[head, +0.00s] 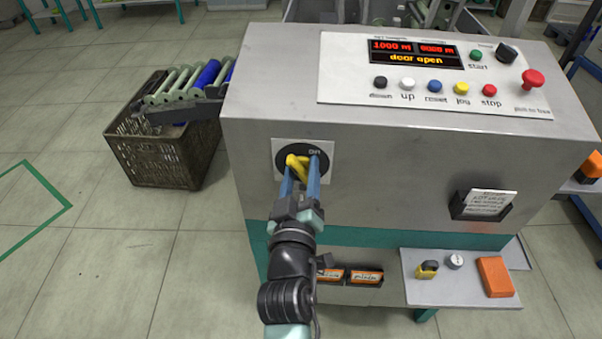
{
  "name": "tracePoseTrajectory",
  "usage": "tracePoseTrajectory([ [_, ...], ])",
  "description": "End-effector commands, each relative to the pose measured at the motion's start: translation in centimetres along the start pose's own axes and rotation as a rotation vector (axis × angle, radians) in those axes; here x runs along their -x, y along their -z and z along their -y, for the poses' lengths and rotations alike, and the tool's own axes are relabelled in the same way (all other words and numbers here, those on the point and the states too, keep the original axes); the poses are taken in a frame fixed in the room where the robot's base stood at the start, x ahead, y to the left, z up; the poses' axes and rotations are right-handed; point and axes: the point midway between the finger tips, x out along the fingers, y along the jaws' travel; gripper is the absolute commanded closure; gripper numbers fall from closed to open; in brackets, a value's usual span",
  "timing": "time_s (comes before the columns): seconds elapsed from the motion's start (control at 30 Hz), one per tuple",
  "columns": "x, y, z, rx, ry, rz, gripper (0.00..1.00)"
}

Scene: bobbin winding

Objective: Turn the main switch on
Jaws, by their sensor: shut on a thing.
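The main switch is a yellow rotary handle (297,162) on a black round plate on the front of the grey machine (400,185). The word "ON" is partly readable at the upper right of the plate. My gripper (299,168) has its two blue fingers shut on the yellow handle, one on each side. The handle appears tilted, its upper end toward the left. The fingers hide part of the handle and the lower plate. The display (415,53) on the top panel is lit and reads "1000 m" and "door open".
Coloured buttons and a red mushroom button (533,79) sit on the top panel. A card holder (483,204) and a small shelf (440,290) with an orange block (496,277) are at the right. A brown crate (160,155) with bobbins stands on the floor left.

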Motion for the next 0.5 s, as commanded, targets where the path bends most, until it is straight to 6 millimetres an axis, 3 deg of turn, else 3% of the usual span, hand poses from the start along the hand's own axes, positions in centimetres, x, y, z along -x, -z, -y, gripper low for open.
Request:
tracePoseTrajectory([
  [0.17, 0.02, -0.11, 0.13, -0.012, 0.001, 0.001, 1.0],
  [0.5, 0.0, -0.21, 0.16, -0.206, 0.0, 0.0, 1.0],
])
